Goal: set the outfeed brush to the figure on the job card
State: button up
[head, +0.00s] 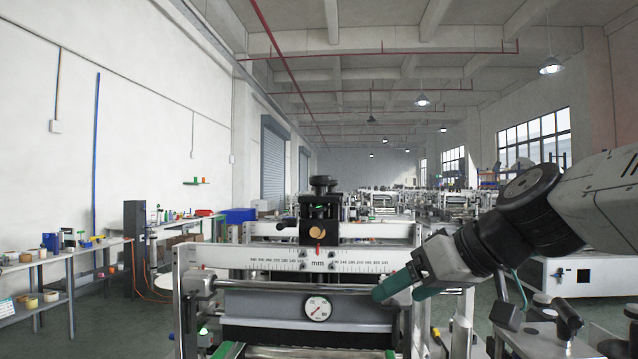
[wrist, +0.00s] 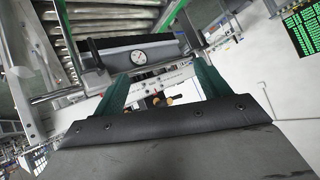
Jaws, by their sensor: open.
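The machine in front carries a white millimetre scale (head: 317,264) with a red pointer (head: 318,247). Above it is a black clamp block with a black top knob (head: 322,184) and a brass-coloured knob (head: 315,233). A dark strip (head: 305,337), perhaps the brush, runs below the grey bar with a round dial (head: 317,308); the dial also shows in the wrist view (wrist: 138,57). My gripper (head: 398,292) is open and empty, its green fingers in front of the bar, right of the dial. In the wrist view the gripper (wrist: 164,76) frames part of the machine. I cannot identify the job card or read the setting.
A side bench (head: 60,262) with small pots stands at the left. A white cabinet (head: 585,280) is at the right. More machines (head: 445,205) line up behind. A green-lettered display (wrist: 304,30) shows in the wrist view. Metal posts flank the scale.

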jog(key=w+a+r+n+t+y, duration=0.1)
jog(key=w+a+r+t, duration=0.25)
jog(key=w+r, duration=0.45)
jog(key=w+a+r+t+y, duration=0.2)
jog(key=w+a+r, duration=0.35)
jog(key=w, duration=0.45)
jog(key=m+t+h, duration=0.1)
jog(key=t, duration=0.2)
send_near(318, 180)
jog(key=w, duration=0.1)
jog(key=w+a+h, duration=0.1)
jog(key=w, duration=0.1)
jog(key=w+a+m+h, duration=0.1)
jog(key=w, duration=0.1)
jog(key=shift+w+a+r+t, duration=0.1)
jog(key=shift+w+a+t, duration=0.05)
jog(key=shift+t, duration=0.2)
jog(key=shift+x, duration=3.95)
jog(key=shift+w+r, duration=0.1)
jog(key=c, duration=0.9)
